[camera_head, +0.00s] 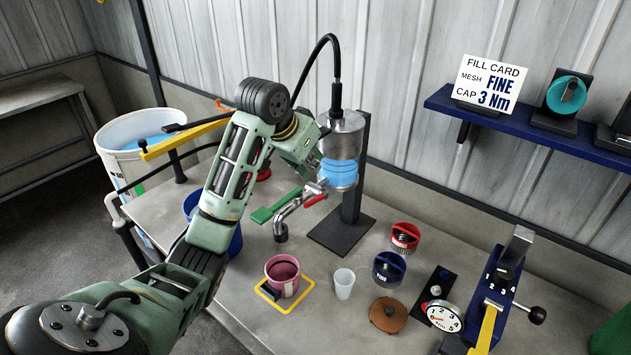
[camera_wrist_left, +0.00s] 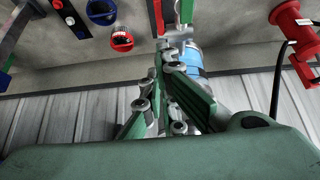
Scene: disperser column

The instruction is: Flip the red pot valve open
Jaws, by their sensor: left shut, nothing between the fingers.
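The red valve lever (camera_head: 314,200) sits on the metal spout (camera_head: 297,203) below the pot (camera_head: 342,135) of the column. A green lever (camera_head: 274,207) is on the spout's other side. In the head view the gripper (camera_head: 318,185) is small and partly hidden by the wrist. My right gripper is out of view.
Below the spout, a pink cup (camera_head: 283,272) stands on a yellow-framed pad. A clear cup (camera_head: 344,283), red cap (camera_head: 404,237), blue cap (camera_head: 389,269) and gauge (camera_head: 443,317) lie to the right. A white bucket (camera_head: 135,140) stands left. The column's black stand (camera_head: 352,190) is close behind.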

